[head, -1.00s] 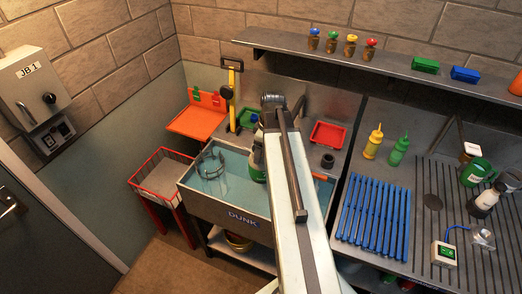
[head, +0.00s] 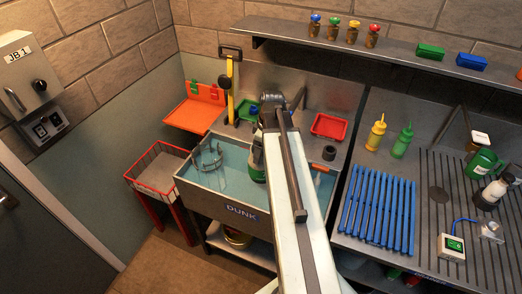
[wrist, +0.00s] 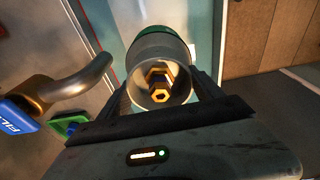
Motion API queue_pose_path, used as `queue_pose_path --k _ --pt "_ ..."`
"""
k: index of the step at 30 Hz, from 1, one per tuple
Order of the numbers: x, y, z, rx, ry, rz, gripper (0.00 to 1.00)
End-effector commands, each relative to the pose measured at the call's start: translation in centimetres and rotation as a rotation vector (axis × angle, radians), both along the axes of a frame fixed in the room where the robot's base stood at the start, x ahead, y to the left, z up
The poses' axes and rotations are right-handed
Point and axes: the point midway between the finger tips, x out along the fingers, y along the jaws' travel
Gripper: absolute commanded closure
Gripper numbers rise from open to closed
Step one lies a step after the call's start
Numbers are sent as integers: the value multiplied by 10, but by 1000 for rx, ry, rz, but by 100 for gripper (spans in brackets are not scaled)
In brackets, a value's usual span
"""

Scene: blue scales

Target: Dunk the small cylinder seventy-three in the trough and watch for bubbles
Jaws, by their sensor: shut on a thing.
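The trough (head: 196,192), a grey basin marked DUNK, holds pale blue water (head: 230,185). My gripper (wrist: 163,92) is shut on a small cylinder (wrist: 166,42), with a grey collar and a green band. A brass hexagonal fitting shows inside the collar. In the head view the green part of the cylinder (head: 257,173) shows beside my arm, over the trough. My arm hides much of it, and I cannot tell whether it touches the water. I see no number on it and cannot make out bubbles.
A wire ring fixture (head: 209,157) stands at the trough's left end. An orange stand (head: 195,114), a yellow-handled tool (head: 230,90) and a red tray (head: 329,126) are behind. A blue slatted rack (head: 375,210) is right. A curved metal spout (wrist: 75,85) is close left in the wrist view.

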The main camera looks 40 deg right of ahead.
Motion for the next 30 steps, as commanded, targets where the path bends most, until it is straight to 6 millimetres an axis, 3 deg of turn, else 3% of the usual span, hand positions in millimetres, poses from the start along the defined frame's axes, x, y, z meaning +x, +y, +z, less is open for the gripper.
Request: queue_pose_path --k 30 --pt "1 1 -81 0 0 2 97"
